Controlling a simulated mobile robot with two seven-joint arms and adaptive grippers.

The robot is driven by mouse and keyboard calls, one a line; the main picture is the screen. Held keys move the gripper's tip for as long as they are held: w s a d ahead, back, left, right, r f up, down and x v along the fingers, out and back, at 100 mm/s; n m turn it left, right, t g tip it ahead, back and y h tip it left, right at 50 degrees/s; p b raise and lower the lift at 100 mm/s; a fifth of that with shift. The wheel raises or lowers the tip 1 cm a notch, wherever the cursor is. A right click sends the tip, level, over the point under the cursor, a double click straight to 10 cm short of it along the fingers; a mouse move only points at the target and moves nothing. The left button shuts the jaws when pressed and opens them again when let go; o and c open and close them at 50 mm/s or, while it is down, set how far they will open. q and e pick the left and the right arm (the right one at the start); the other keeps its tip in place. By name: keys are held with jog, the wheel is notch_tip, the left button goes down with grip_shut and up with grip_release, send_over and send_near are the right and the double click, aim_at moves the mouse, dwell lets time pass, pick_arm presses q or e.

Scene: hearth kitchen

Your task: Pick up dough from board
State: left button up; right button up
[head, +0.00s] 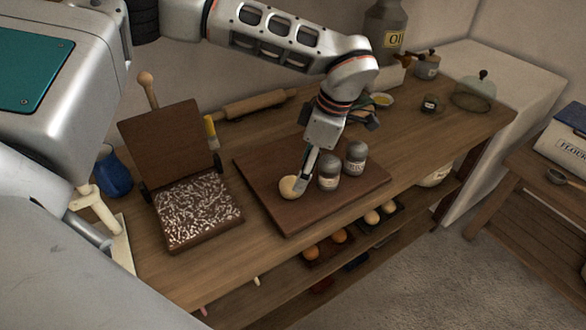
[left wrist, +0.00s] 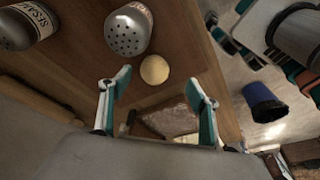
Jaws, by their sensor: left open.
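The dough (head: 288,188) is a small pale ball on the dark wooden board (head: 272,212), near the board's left part. In the left wrist view the dough (left wrist: 155,69) shows just beyond and between my fingertips. My left gripper (head: 305,176) is open and low over the board, right beside the dough; in the left wrist view both fingers (left wrist: 157,77) are spread with nothing between them. From these views I cannot tell whether a finger touches the dough. My right gripper is not in view.
Two grey shakers, one nearer (head: 329,170) and one farther (head: 355,157), stand on the board close to my gripper. An open wooden press (head: 240,216) with a white-speckled plate is left of the board. A rolling pin (head: 254,104) lies behind. The board's front is clear.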

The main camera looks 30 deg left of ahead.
aim_at(290, 190)
pick_arm(q)
jog(key=shift+w+a+r, duration=0.2)
jog(key=shift+a+r, duration=0.05)
jog(key=shift+a, duration=0.05)
jog(key=shift+x, duration=1.1)
jog(key=shift+a+f, duration=0.15)
jog(key=shift+f, duration=0.1)
jog(key=x, duration=0.5)
jog(key=shift+w+a, duration=0.1)
jog(key=shift+a, duration=0.2)
jog(key=shift+r, duration=0.1)
jog(key=c, duration=0.7)
jog(key=shift+c, duration=1.1)
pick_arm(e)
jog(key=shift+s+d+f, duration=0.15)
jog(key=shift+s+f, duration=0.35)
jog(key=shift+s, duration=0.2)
